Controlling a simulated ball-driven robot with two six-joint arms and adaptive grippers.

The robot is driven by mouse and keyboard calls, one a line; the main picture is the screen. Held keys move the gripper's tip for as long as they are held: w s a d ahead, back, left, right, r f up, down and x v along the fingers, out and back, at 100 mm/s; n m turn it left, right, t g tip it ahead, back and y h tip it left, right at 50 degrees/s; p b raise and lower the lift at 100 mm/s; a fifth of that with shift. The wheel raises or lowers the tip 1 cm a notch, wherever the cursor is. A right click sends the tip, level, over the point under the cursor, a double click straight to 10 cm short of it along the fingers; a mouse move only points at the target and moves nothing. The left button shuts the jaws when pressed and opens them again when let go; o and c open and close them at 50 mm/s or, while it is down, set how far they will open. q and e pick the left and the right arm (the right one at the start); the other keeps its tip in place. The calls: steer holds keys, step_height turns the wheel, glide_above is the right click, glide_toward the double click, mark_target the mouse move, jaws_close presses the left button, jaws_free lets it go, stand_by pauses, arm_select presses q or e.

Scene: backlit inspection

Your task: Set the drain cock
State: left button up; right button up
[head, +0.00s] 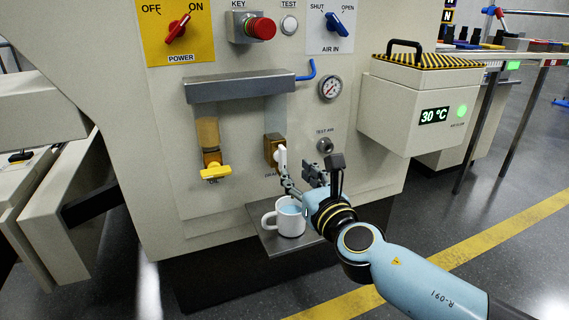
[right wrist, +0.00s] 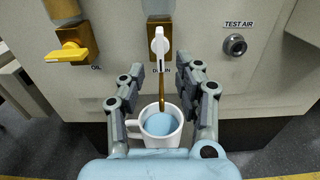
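The drain cock (head: 281,157) has a white lever on a brass body at the machine front, above the word DRAIN; the label is partly covered. In the right wrist view its lever (right wrist: 160,45) stands roughly vertical. A thin brown column (right wrist: 162,92) runs from below the cock down to a white mug (right wrist: 140,133) holding pale blue liquid; I cannot tell whether it is a pipe or a stream. My right gripper (head: 301,177) is open in front of the cock. In the right wrist view its fingers (right wrist: 163,78) stand apart, either side of the column, below the lever. My left gripper is not in view.
The mug (head: 290,220) stands on a small grey shelf (head: 268,241) under the cock. A yellow OIL cock (head: 215,171) sits to the left, a TEST AIR fitting (head: 325,146) to the right. A grey ledge (head: 240,87) juts out above. A cream box (head: 415,110) reads 30 °C.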

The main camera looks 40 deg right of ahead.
mark_target(284, 160)
steer(key=x, duration=0.7)
steer(key=shift+w, duration=0.3)
jaws_close()
